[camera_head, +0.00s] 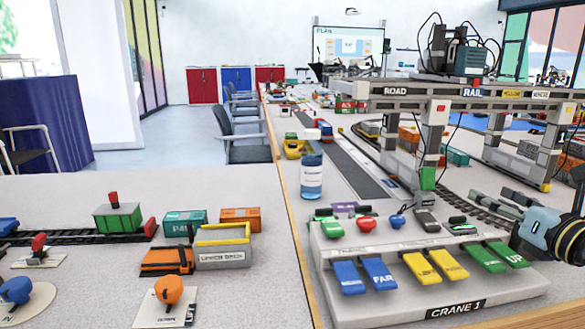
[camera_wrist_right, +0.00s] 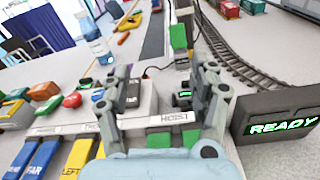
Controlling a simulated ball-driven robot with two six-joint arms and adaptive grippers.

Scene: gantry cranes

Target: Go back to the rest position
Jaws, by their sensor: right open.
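My right gripper (camera_wrist_right: 167,85) is open, with its two fingers apart and nothing between them. In the wrist view it is over the hoist end of the crane 1 control panel (camera_head: 440,306), in front of the "HOIST" label (camera_wrist_right: 175,116). I cannot tell whether it touches the panel. In the head view my right wrist (camera_head: 550,235) comes in at the right edge, beside the green keys (camera_head: 487,258); its fingers are mostly cut off there. My left gripper is in neither view.
A gantry crane (camera_head: 470,92) stands behind the panel. A dark "READY" box (camera_wrist_right: 280,127) is close right of my gripper. Orange, teal and grey containers and a green wagon (camera_head: 118,218) are on the left table.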

